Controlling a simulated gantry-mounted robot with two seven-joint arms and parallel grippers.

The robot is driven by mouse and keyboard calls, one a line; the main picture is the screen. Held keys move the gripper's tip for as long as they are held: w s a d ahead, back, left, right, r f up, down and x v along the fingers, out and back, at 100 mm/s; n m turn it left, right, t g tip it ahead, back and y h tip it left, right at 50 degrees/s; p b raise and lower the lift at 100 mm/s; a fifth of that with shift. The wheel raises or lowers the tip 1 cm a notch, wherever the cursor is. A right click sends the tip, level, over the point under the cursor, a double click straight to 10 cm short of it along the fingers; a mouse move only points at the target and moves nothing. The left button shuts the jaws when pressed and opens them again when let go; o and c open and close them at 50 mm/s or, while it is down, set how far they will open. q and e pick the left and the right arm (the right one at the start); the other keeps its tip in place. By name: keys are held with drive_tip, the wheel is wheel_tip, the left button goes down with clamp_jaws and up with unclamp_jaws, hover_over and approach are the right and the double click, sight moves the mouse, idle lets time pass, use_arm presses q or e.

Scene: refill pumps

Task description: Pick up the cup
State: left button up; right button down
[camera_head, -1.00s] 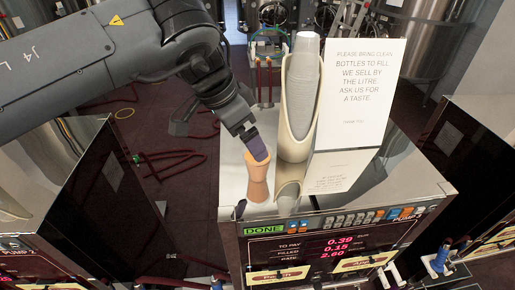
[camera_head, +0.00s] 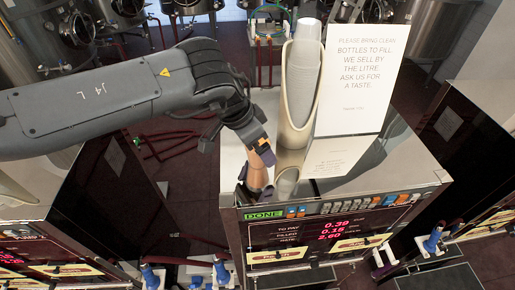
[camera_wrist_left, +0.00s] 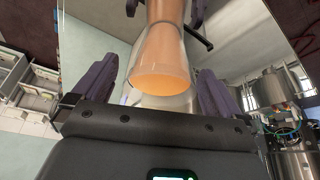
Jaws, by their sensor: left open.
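A tan, waisted cup-like thing (camera_head: 257,179) stands on the steel top of the middle pump, near its front left edge. In the left wrist view, its clear-walled body with a glowing orange end (camera_wrist_left: 163,82) lies between my dark purple fingers. My left gripper (camera_head: 254,164) is open around it, with gaps visible on both sides. The arm hides its upper part in the head view. A stack of pale cups (camera_head: 305,70) leans in a cream holder (camera_head: 285,132) just right of the gripper. My right gripper is not in view.
A white sign (camera_head: 365,75) stands behind and right of the cup holder. The pump's front panel (camera_head: 325,230) has a lit display and buttons. Other pumps stand at both sides, with steel tanks (camera_head: 435,35) behind. The pump top's right side is clear.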

use_arm(q)
drive_tip(key=shift+x, duration=0.8)
drive_tip(key=c, duration=0.9)
drive_tip(key=shift+c, duration=1)
drive_tip(key=shift+r, duration=0.15)
